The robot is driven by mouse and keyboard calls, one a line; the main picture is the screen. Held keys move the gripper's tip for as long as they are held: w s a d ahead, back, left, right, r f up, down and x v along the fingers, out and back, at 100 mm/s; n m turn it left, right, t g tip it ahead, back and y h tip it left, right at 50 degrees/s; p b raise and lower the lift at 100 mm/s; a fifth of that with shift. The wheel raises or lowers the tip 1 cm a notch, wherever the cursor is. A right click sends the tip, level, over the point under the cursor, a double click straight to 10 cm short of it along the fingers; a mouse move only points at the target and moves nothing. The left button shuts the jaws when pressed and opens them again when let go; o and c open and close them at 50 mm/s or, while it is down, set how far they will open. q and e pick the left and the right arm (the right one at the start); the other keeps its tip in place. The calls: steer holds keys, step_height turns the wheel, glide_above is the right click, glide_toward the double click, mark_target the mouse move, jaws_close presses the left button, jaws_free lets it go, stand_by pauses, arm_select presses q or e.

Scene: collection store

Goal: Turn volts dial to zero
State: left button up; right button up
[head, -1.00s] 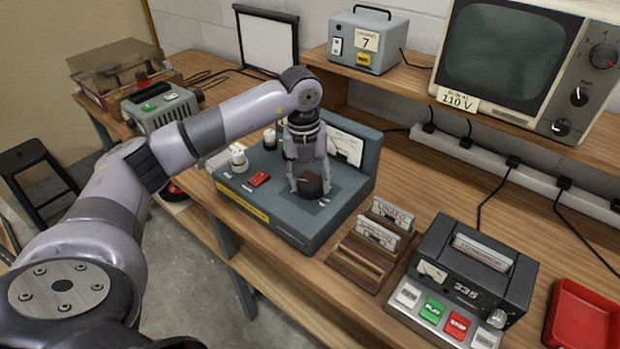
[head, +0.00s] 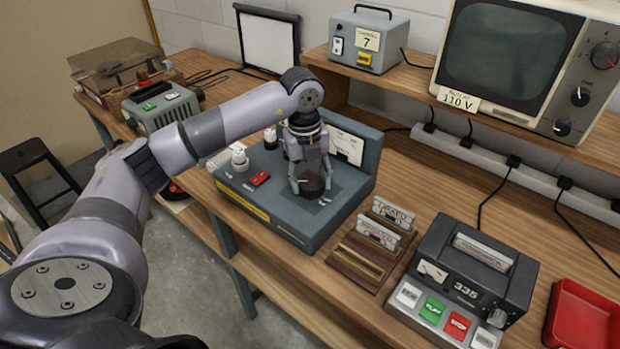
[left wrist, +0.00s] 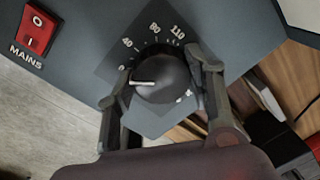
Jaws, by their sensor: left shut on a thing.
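The volts dial (left wrist: 165,80) is a round black knob with a white pointer line, on a grey-blue console (head: 345,215). In the left wrist view its pointer points left, close to the 0 end of the scale and slightly below that mark. Marks 40, 80 and 110 run round its top. My left gripper (head: 311,188) reaches down over the dial, with one finger on each side of it, shut on it; its fingers also show in the left wrist view (left wrist: 160,77). In the head view the gripper partly hides the dial. My right gripper is not in view.
A red mains switch (head: 259,179) and white terminals (head: 239,157) sit left of the dial. A meter (head: 346,148) stands behind it. A wooden card rack (head: 362,262) and a grey device marked 335 (head: 473,270) are to the right, with a red tray (head: 585,318) beyond.

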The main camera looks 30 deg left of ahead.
mark_target(306, 181)
arm_select(q)
steer(key=o, duration=1.2)
steer(key=shift+c, duration=0.2)
step_height(306, 181, up, 12)
steer(key=shift+s+a, duration=0.3)
steer(key=shift+f, duration=0.1)
